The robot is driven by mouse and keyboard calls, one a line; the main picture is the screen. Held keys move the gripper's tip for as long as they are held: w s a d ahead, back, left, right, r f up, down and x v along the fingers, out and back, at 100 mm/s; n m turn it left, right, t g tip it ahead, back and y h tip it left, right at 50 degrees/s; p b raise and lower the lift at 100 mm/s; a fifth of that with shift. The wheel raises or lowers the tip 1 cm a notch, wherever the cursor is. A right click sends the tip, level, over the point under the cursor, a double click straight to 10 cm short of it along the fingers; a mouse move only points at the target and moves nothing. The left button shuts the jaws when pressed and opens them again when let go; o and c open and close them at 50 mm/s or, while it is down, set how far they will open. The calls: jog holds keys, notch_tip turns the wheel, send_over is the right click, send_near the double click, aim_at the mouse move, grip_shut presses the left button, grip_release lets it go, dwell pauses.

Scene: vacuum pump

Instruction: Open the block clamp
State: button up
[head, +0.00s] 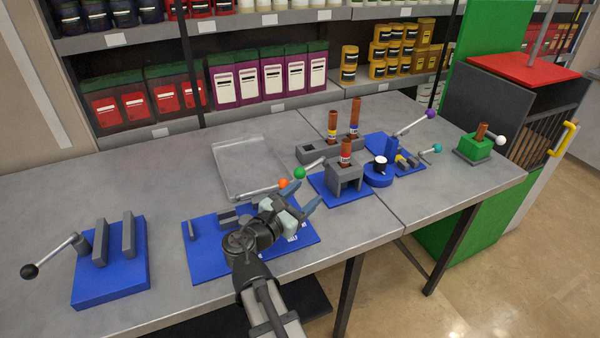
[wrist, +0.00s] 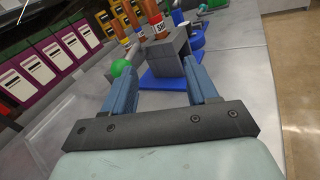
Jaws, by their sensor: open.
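My gripper (head: 302,197) is open and empty above the front of the bench, with its blue fingers toward a grey block fixture (head: 345,177) on a blue base. In the wrist view, this grey block (wrist: 168,52) appears beyond and between the open fingers (wrist: 160,85). A copper tube stands upright in it. A lever with a green ball (head: 299,173) extends left from near the block. In the wrist view, the green ball (wrist: 120,68) is just left of the left finger, apart from it as far as I can tell. No label shows which fixture is the block clamp.
A blue plate (head: 207,262) with grey jaws and an orange ball (head: 283,183) lies under my arm. A black-ball lever clamp (head: 110,285) stands left. A blue round fixture (head: 379,177) and teal-ball lever (head: 437,148) stand right.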

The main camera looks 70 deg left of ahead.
aim_at(296, 176)
jog(key=s+a+y, duration=0.1)
jog(key=s, duration=0.8)
jog(key=shift+n+g, duration=0.3)
jog(key=shift+n, duration=0.1)
jog(key=x, duration=1.3)
jog(key=shift+w+a+r, duration=0.25)
jog(key=shift+w, duration=0.05)
jog(key=shift+c, duration=0.2)
grip_shut()
